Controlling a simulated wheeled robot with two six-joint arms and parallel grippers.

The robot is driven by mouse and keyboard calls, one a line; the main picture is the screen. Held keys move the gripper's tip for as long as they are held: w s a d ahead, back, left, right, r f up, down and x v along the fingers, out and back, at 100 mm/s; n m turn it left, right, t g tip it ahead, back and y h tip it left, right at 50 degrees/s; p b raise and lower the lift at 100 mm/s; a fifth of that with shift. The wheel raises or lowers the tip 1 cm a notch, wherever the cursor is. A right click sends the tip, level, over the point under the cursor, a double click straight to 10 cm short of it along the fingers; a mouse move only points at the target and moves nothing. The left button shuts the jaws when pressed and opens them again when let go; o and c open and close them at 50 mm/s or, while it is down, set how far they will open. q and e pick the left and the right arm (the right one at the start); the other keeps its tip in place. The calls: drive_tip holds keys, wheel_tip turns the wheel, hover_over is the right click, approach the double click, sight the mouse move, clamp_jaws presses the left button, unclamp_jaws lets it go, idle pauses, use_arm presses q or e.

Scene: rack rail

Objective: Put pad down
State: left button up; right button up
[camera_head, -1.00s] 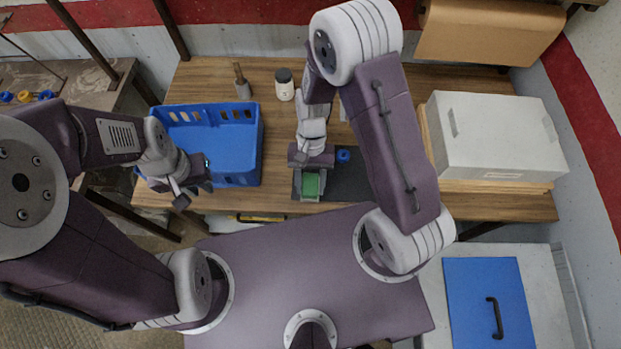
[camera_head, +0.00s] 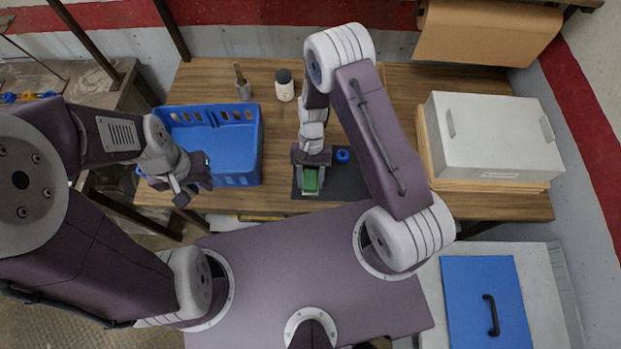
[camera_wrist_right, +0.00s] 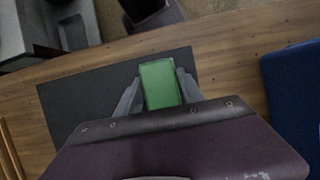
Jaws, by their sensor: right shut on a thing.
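A green pad (camera_head: 310,180) is held between the fingers of my right gripper (camera_head: 310,188), over the left part of a dark mat (camera_head: 345,187) on the wooden table. The right wrist view also shows the green pad (camera_wrist_right: 160,85) between the two grey fingers, with the dark mat (camera_wrist_right: 80,105) beneath and to the left. I cannot tell whether the pad touches the mat. My left gripper (camera_head: 185,190) hangs by the left front of the blue crate; its fingers are too small to tell open from shut.
A blue crate (camera_head: 255,150) stands left on the table (camera_head: 390,85). A small blue ring-like object (camera_head: 342,156) lies on the mat. A white jar (camera_head: 285,88) and a pot with a brush (camera_head: 243,90) stand behind. A large white box (camera_head: 495,135) is at right.

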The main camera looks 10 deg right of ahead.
drive_tip(key=o, duration=1.4)
drive_tip(key=shift+o, duration=0.2)
drive_tip(key=shift+r, duration=0.1)
drive_tip(key=b+v, duration=0.2)
drive_tip(key=v, duration=0.9)
drive_tip(key=s+d+r+n+t+h+b, duration=0.1)
drive_tip(key=s+d+r+n+t, duration=0.2)
drive_tip(key=s+d, duration=0.4)
drive_tip(key=shift+s+d+r+t+b, duration=0.15)
drive_tip(key=shift+d+r+t+b, duration=0.15)
drive_tip(key=shift+r+t, duration=0.75)
